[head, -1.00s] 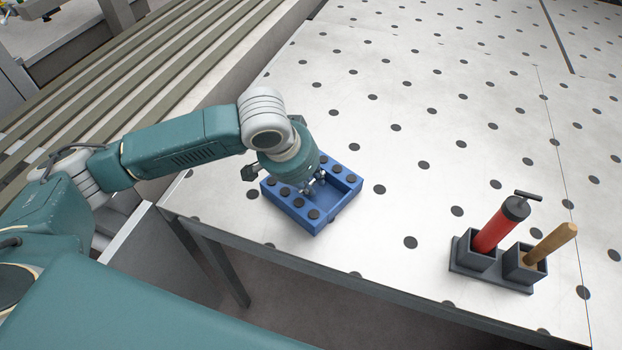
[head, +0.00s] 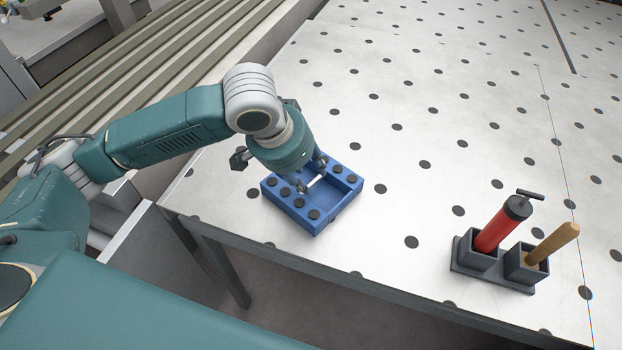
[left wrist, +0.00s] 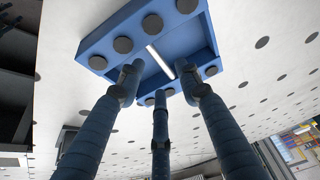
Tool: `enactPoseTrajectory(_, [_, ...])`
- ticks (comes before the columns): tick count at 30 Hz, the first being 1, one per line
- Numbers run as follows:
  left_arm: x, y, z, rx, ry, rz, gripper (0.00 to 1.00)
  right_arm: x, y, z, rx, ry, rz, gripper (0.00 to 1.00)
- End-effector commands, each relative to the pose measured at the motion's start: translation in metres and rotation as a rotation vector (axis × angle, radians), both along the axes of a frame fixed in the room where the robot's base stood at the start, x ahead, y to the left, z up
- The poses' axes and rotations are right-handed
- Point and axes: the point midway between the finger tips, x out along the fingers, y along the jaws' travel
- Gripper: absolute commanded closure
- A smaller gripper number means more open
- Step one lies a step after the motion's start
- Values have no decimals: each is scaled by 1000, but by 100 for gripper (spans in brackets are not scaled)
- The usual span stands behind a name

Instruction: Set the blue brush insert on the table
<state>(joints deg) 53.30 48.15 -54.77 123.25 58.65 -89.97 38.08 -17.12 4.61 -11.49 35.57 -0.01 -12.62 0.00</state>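The blue brush insert (head: 337,196), a blue block with black round spots and a recess, sits on the perforated white table (head: 390,95) near its front left corner. It fills the top of the left wrist view (left wrist: 197,38). A thin white bar (left wrist: 160,62) spans its recess. My left gripper (head: 312,178) is just above the recess, its fingers spread to either side of the bar. In the left wrist view the fingers stand apart and do not close on anything. My right gripper is not in view.
A dark holder (head: 490,273) with a red-bodied tool (head: 500,228) and a wooden-handled tool (head: 553,243) stands at the right. The table between it and the insert is clear. The table's front edge runs close below the insert.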

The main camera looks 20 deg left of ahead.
Motion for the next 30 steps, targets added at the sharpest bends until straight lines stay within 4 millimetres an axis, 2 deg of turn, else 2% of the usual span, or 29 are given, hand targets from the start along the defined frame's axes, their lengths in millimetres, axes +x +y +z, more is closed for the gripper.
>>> enactPoseTrajectory(1, [-3, 2, 12, 0, -6, 0, 65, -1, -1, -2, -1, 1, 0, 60])
enactPoseTrajectory(6, [-15, 8, 44, 0, -5, 0, 65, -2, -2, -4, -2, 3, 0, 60])
enactPoseTrajectory(12, [-24, 12, 66, 0, -1, 0, 65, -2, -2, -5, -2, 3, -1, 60])
enactPoseTrajectory(30, [-27, 12, 71, 1, 0, 0, 65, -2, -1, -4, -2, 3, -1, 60])
